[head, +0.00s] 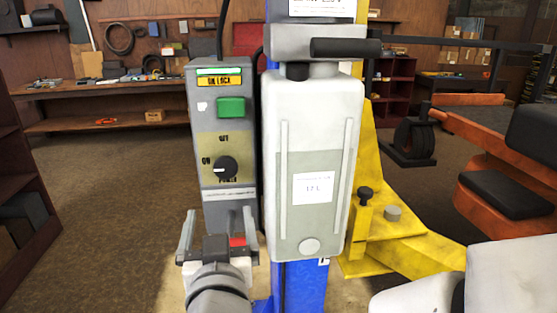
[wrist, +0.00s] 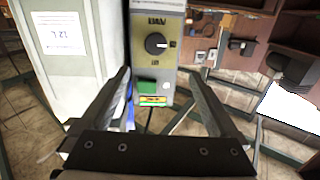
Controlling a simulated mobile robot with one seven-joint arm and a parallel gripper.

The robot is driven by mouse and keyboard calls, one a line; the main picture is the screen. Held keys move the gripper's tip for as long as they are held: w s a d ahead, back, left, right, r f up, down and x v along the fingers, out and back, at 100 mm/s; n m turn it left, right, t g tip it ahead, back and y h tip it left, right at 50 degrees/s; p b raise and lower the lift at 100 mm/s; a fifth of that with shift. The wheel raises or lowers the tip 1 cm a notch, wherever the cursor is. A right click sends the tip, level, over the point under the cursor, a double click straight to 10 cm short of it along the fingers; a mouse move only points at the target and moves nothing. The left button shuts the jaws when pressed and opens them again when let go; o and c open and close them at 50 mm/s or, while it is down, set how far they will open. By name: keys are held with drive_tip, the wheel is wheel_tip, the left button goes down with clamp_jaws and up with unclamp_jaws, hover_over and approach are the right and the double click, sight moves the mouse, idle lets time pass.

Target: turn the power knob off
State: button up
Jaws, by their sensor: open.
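The power knob (head: 226,167) is a round black dial on a yellowish plate on the grey control box (head: 205,115). Its white mark points left toward the word ON; OFF is printed above it. In the wrist view the knob (wrist: 156,43) appears turned over, with its mark pointing right. My gripper (head: 218,213) is open and empty, in front of the box and below the knob in the head view. In the wrist view its two fingers (wrist: 162,78) are spread wide and reach toward the box, with the knob beyond their tips and nothing between them.
A green button (head: 231,107) and a lit green strip (head: 219,71) are above the knob. A white tank (head: 318,150) stands close on the right, with a yellow lift arm (head: 420,255) behind it. A workbench (head: 120,91) is at the back; the floor left is clear.

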approach(225, 168)
drive_tip(key=shift+t+h, duration=0.3)
drive_tip(key=x, duration=0.9)
drive_tip(key=shift+a+f+b, duration=0.15)
drive_tip(key=shift+b, duration=0.25)
drive_tip(key=c, duration=1.3)
